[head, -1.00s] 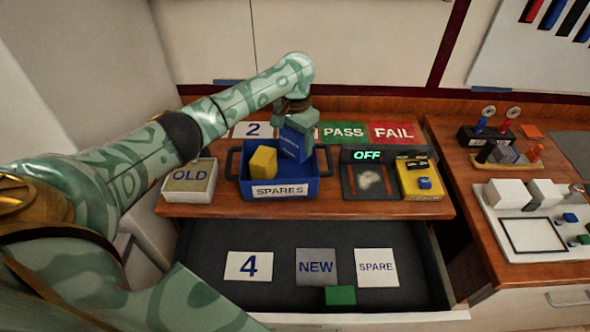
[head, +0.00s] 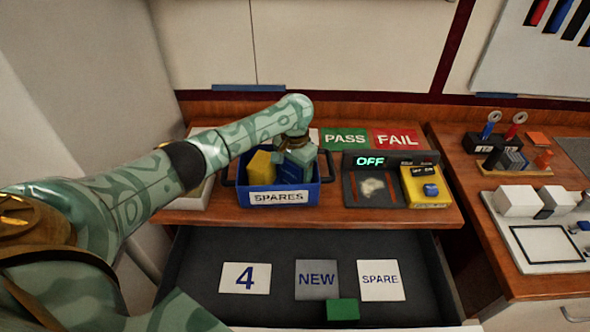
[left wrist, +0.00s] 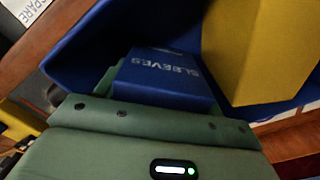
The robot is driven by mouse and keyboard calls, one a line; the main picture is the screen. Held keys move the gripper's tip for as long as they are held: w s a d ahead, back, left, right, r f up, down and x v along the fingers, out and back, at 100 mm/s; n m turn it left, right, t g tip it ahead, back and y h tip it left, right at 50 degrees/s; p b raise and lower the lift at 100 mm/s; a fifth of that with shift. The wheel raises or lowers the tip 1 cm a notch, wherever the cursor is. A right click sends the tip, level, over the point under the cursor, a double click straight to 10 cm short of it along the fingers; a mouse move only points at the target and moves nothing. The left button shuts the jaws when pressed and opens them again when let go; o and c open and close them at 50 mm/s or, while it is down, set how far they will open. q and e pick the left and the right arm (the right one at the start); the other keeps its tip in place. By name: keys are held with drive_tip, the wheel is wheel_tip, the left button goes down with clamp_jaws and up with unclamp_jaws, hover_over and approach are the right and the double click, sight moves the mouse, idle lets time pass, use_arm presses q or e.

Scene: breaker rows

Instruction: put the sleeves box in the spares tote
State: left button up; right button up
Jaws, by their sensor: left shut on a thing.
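The sleeves box (left wrist: 165,80) is blue and shows its SLEEVES label in the left wrist view. In the head view the box (head: 292,172) is down inside the blue spares tote (head: 281,197), on its right side. My left gripper (head: 297,152) reaches down into the tote and is shut on the box. I cannot tell whether the box touches the tote floor. A yellow box (head: 261,168) stands in the tote to the left; it also shows in the left wrist view (left wrist: 255,50). My right gripper is not in view.
Right of the tote stand a dark OFF unit (head: 371,185) and a yellow device (head: 426,187). PASS (head: 345,139) and FAIL (head: 396,139) signs lie behind them. In front, an open drawer (head: 210,265) holds 4, NEW and SPARE cards and a green block (head: 342,310).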

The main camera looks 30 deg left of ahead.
use_arm(q)
drive_tip(key=o, duration=1.2)
wheel_tip(320, 180, up, 12)
drive_tip(key=p, duration=0.5)
drive_tip(key=shift+r+p, duration=0.15)
drive_tip(key=shift+p, duration=0.2)
